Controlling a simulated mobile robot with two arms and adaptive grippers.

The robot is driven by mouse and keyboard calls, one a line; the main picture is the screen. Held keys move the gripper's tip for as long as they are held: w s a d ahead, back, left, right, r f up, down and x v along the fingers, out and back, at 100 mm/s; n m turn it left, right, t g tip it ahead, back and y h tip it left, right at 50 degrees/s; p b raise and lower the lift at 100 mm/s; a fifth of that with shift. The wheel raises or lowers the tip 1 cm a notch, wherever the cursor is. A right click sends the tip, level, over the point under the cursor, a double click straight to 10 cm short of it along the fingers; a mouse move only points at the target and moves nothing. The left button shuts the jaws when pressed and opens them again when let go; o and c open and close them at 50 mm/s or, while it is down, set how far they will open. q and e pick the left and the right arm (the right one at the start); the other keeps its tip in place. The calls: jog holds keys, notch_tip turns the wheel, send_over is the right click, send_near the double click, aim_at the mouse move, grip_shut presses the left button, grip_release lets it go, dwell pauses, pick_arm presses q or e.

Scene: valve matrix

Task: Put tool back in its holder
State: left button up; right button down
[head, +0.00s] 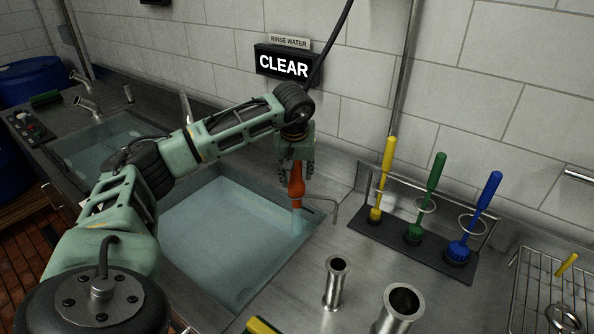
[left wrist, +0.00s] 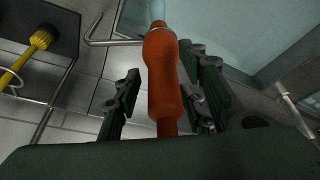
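A rack (head: 405,235) holds a yellow brush (head: 388,165), a green brush (head: 434,175) and a blue brush (head: 485,200). My right gripper is out of view.
Two metal pipe pieces (head: 337,283) (head: 402,308) stand on the steel counter (head: 350,240) at the front. A wire basket (head: 545,290) is at the right. A sign reading CLEAR (head: 283,66) hangs on the tiled wall. A second basin (head: 105,145) is at the left.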

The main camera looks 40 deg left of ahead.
pick_arm(q)
jog(key=shift+o, duration=0.5)
jog(key=v, duration=1.2)
jog(key=shift+f, duration=0.1)
